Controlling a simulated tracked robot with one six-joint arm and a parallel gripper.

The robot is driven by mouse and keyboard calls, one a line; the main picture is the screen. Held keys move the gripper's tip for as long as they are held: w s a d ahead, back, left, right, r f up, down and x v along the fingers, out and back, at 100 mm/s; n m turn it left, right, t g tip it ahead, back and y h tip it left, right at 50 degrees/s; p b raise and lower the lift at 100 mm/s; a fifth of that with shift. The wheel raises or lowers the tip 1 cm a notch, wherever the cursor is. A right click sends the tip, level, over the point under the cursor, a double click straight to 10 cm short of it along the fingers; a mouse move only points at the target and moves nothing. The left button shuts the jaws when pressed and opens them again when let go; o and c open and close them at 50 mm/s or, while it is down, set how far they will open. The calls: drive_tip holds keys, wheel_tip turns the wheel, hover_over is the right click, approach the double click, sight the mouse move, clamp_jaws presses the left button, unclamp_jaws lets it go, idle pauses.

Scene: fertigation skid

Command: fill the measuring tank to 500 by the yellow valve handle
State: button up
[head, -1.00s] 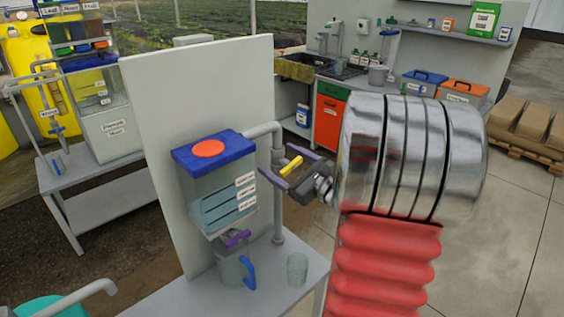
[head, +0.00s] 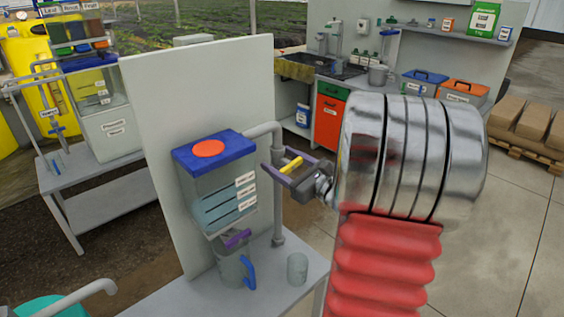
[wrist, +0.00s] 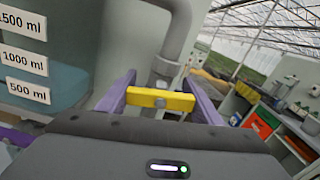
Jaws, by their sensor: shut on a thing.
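The measuring tank (head: 222,190) is clear with a blue lid and an orange disc, fixed to a pale panel. In the wrist view its labels (wrist: 26,62) read 1500, 1000 and 500 ml. Bluish liquid (wrist: 68,85) shows in its lower part; I cannot tell the exact level against the marks. The yellow valve handle (wrist: 160,99) sits on the grey pipe beside the tank. My gripper (head: 288,166) is shut on this handle, one purple finger at each end; the handle lies crosswise in the wrist view.
Below the tank a clear jug (head: 232,268) with a blue handle stands on the grey table (head: 190,296), under a purple outlet handle (head: 237,238). A glass beaker (head: 297,268) stands to its right. A counter with a sink and boxes is at the back.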

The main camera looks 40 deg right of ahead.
drive_tip(key=shift+m, duration=1.2)
drive_tip(key=o, duration=1.1)
drive_tip(key=shift+c, duration=0.2)
drive_tip(key=s, duration=1.3)
drive_tip(key=shift+s+d, duration=0.2)
drive_tip(key=shift+s, duration=0.2)
